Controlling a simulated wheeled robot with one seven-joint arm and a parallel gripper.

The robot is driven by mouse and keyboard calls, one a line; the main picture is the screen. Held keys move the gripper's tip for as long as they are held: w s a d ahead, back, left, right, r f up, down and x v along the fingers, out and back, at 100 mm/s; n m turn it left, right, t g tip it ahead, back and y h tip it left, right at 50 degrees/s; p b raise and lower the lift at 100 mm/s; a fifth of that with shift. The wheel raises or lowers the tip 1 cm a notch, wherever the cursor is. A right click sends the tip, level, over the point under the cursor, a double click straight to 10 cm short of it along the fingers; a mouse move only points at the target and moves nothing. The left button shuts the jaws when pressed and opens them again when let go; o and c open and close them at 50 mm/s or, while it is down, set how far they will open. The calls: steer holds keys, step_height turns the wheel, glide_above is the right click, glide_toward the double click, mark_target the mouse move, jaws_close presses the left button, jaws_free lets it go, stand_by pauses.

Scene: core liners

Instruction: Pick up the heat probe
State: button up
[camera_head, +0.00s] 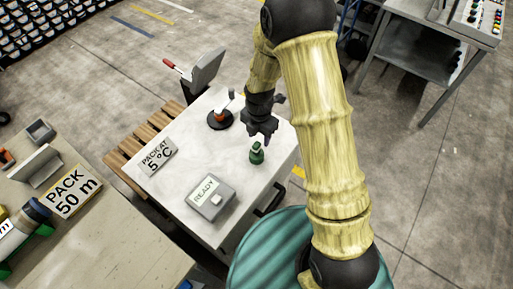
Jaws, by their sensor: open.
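My gripper (260,138) is open and points down over the white-topped table, just above and behind a small green object (257,155) with a pale band. The green object stands upright near the table's right side. I see nothing between the fingers. Behind and to the left of my gripper, a dark round base (216,124) carries an orange-red part (221,115) and a thin upright piece with a grey top (231,95). No label names the heat probe, so I cannot tell for certain which of these it is.
The white tabletop (190,160) also holds a "PACK AT 5 °C" sign (158,157) and a grey box reading "READY" (208,197). A ribbed teal drum (262,255) stands in front. A bench (95,245) with a "PACK 50 m" sign is at left.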

mark_target(256, 144)
steer(key=shift+f, duration=1.5)
steer(key=shift+w+a+f+p, duration=0.15)
steer(key=shift+f+p, duration=0.15)
steer(key=shift+f, duration=0.35)
steer(key=shift+s+a+f+p, duration=0.1)
steer(key=shift+f+p, duration=0.15)
steer(key=shift+f, duration=0.4)
steer(key=shift+w+a+f+p, duration=0.15)
steer(key=shift+f+p, duration=0.15)
steer(key=shift+f, duration=1)
jaws_close()
steer(key=shift+r, duration=0.1)
